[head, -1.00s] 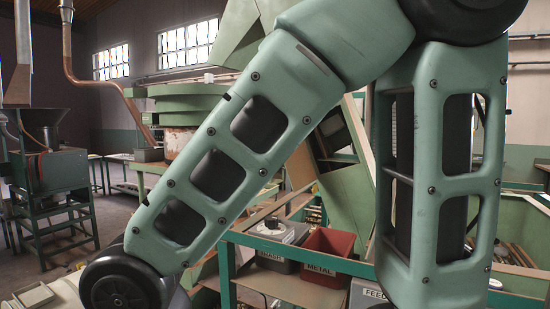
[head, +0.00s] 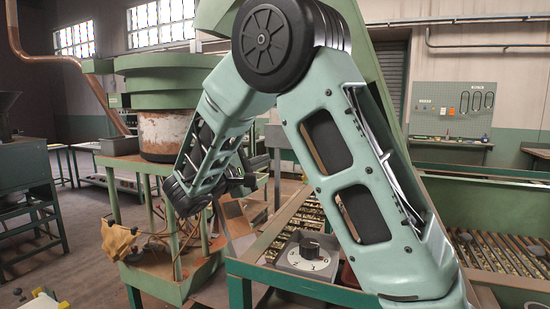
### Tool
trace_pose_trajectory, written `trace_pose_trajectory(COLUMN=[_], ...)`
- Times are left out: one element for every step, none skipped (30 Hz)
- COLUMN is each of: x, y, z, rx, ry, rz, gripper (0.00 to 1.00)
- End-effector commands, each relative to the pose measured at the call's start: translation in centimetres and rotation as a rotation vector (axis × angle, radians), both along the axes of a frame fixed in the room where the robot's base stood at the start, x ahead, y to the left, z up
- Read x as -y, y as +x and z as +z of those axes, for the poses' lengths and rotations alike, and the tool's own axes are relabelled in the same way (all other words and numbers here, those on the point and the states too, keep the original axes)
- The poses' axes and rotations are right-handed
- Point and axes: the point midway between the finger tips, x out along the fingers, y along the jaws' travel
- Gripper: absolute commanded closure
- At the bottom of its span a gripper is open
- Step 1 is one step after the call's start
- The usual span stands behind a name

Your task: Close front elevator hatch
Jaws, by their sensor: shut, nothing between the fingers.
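The green elevator housing (head: 372,62) rises behind my arm, to the right of the elbow. My arm covers much of it, and I cannot make out the front hatch or whether it stands open. My gripper (head: 256,172) is the dark part near the picture's middle, beyond the wrist and left of my forearm. It is small and partly hidden among dark parts, and appears shut with nothing held. I cannot tell whether it touches anything.
A grey box with a numbered dial (head: 308,254) stands on the green-framed bench (head: 262,268). A round green hopper (head: 165,75) on a stand is at left, with a tan cloth (head: 118,240) below. Open floor lies at far left.

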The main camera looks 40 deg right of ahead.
Motion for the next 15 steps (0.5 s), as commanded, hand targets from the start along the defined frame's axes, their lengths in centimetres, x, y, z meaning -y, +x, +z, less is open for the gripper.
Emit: trace_pose_trajectory(x=[1.0,1.6,2.4,3.0,3.6,4.4,5.1,5.7,6.5,7.1,7.7,8.4,8.8,8.7,8.9], y=[0.0,0.0,0.1,0.1,0.1,0.2,0.3,0.3,0.4,0.4,0.5,0.5,0.4,-0.2,-0.8], z=[0.4,0.5,0.7,0.8,0.9,1.0,1.1,1.1,1.2,1.3,1.3,1.4,1.5,1.8,2.0], rx=[-0.002,-0.004,-0.003,-0.003,-0.003,-0.003,-0.005,-0.005,-0.005,-0.005,-0.005,-0.005,-0.005,-0.004,-0.005], ry=[0.001,0.002,0.001,0.002,0.003,0.002,0.003,0.003,0.003,0.004,0.004,0.003,0.005,0.005,0.006], rz=[-0.005,-0.006,-0.007,-0.007,-0.007,-0.007,-0.006,-0.006,-0.005,-0.005,-0.005,-0.005,-0.005,-0.003,-0.002], gripper=[1.00,1.00,1.00,1.00,1.00,1.00,1.00,1.00,1.00,1.00,1.00,1.00,1.00,1.00,1.00])
